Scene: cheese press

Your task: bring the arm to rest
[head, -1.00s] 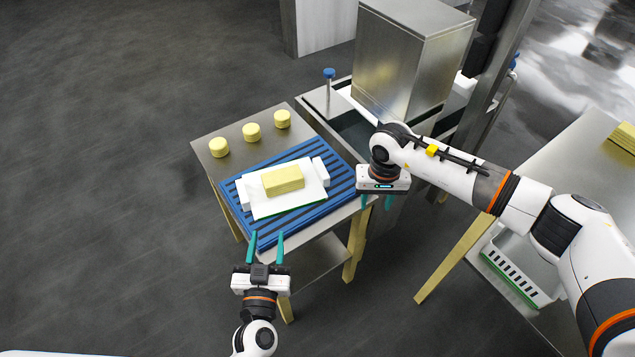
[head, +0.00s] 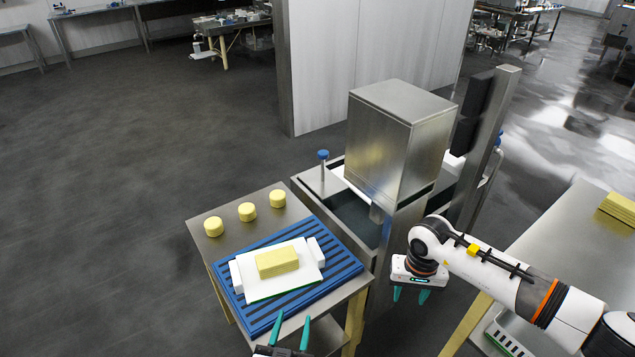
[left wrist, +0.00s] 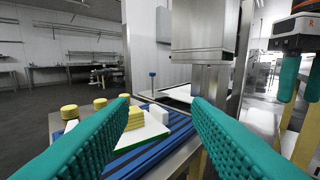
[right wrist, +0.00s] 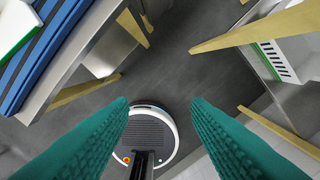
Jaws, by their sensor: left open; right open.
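My left gripper (head: 291,333) is open and empty at the bottom of the head view, in front of the near edge of the blue slatted rack (head: 345,262). Its teal fingers spread wide in the left wrist view (left wrist: 160,105). My right gripper (head: 411,295) is open and empty, pointing down in the gap between the small table (head: 203,244) and the right-hand table (head: 560,250). In the right wrist view its fingers (right wrist: 160,105) have only floor and my round base below them. A yellow cheese block (head: 277,262) lies on a white board (head: 262,285) on the rack.
Several round yellow cheeses, one at the left (head: 213,226), stand along the small table's far edge. A steel press (head: 400,140) with a blue-knobbed post (head: 323,170) stands behind. More yellow cheese (head: 618,208) lies on the right-hand table. Open floor lies to the left.

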